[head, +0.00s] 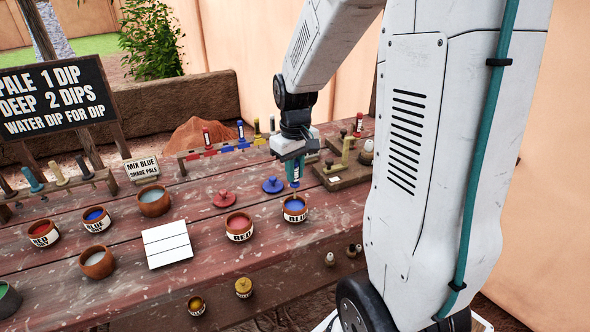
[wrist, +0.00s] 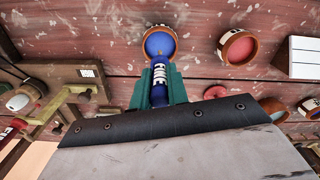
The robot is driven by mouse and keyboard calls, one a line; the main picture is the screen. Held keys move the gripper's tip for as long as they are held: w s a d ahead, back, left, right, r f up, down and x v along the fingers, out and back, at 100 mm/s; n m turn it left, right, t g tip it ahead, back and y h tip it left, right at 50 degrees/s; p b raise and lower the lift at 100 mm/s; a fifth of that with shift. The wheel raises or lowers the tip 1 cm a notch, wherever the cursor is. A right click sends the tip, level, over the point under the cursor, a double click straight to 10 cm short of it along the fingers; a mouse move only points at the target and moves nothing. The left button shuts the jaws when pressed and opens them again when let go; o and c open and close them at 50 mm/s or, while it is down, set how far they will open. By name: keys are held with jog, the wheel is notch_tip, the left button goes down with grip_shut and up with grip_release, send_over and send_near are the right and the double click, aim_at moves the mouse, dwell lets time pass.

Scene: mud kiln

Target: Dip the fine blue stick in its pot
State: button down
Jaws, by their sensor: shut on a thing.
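My gripper (head: 293,168) has teal fingers and is shut on a blue stick with a white label band (head: 295,182). The stick also shows between the fingers in the wrist view (wrist: 159,88). It points down over a brown pot labelled for blue (head: 295,215), which holds blue paint. In the wrist view the stick's far end lies at the near side of this pot (wrist: 174,38). I cannot tell whether its tip touches the paint.
A red-labelled pot (head: 239,235) stands just left, with red (head: 224,198) and blue (head: 273,185) lids behind. Another blue-labelled pot (head: 96,225) stands further left, near a white tile (head: 167,246). A sign (head: 54,97) stands at the back left. A wooden fixture (head: 341,176) is on the right.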

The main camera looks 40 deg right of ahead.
aim_at(295, 183)
jog(key=shift+f, duration=0.1)
jog(key=shift+f, duration=1.7)
jog(key=shift+r, duration=0.1)
dwell(0.3)
jog(key=shift+r, duration=3.45)
